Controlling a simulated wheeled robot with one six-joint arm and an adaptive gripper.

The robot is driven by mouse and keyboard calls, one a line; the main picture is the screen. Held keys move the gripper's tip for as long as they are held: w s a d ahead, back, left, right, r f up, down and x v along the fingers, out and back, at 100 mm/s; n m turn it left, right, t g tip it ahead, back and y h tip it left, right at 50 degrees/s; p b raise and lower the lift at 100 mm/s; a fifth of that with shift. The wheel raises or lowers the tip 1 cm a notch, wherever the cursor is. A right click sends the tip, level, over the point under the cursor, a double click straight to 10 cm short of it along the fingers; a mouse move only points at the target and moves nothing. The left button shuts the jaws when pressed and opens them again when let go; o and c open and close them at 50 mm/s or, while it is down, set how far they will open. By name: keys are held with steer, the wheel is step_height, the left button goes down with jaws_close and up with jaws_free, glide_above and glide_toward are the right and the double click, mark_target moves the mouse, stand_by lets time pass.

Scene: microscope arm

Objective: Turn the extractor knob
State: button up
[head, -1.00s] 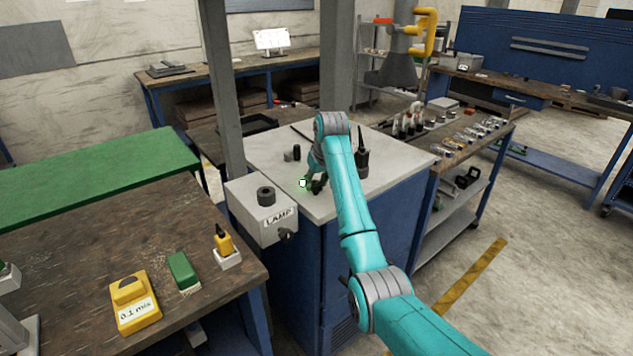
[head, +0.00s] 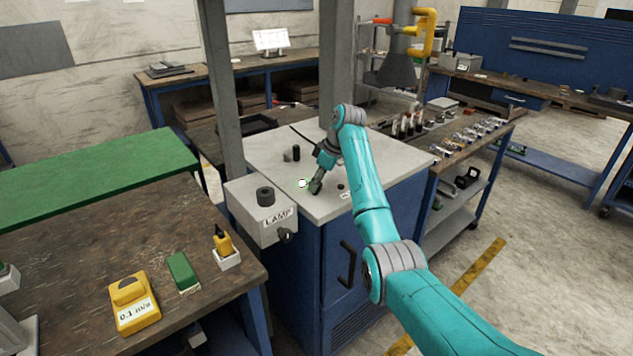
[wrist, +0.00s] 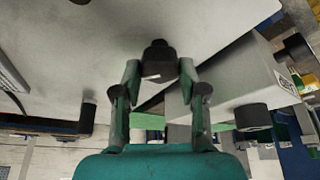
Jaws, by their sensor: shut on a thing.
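A black knob with a small white mark (wrist: 159,60) stands on the pale top (wrist: 80,50) of the cabinet in the wrist view. My gripper (wrist: 160,70) has one finger on each side of it and is shut on it. In the head view my gripper (head: 316,188) reaches down to the near part of the cabinet top (head: 300,208). The knob is mostly hidden there by the fingers. I cannot read a label for it. A small white-green spot (head: 302,183) shows just left of the fingers.
A grey box marked LAMP (head: 255,212) with a black knob on top (head: 265,196) stands left of the cabinet. A small black cylinder (head: 296,153) stands farther back on the cabinet top. A yellow meter (head: 133,303) lies on the wooden bench.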

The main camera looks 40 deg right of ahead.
steer(key=n+g+y, duration=0.1)
steer(key=n, duration=0.2)
steer(key=shift+d+n, duration=0.1)
steer(key=shift+n, duration=0.3)
steer(key=n, duration=0.2)
steer(key=n+g, duration=0.1)
steer(key=n, duration=0.1)
steer(key=shift+w+g+y, duration=0.1)
steer(key=shift+g+y, duration=0.2)
steer(key=shift+n, duration=0.4)
steer(key=o, duration=1.1)
steer(key=shift+o, duration=0.2)
steer(key=v, duration=0.7)
steer(key=shift+r, duration=0.15)
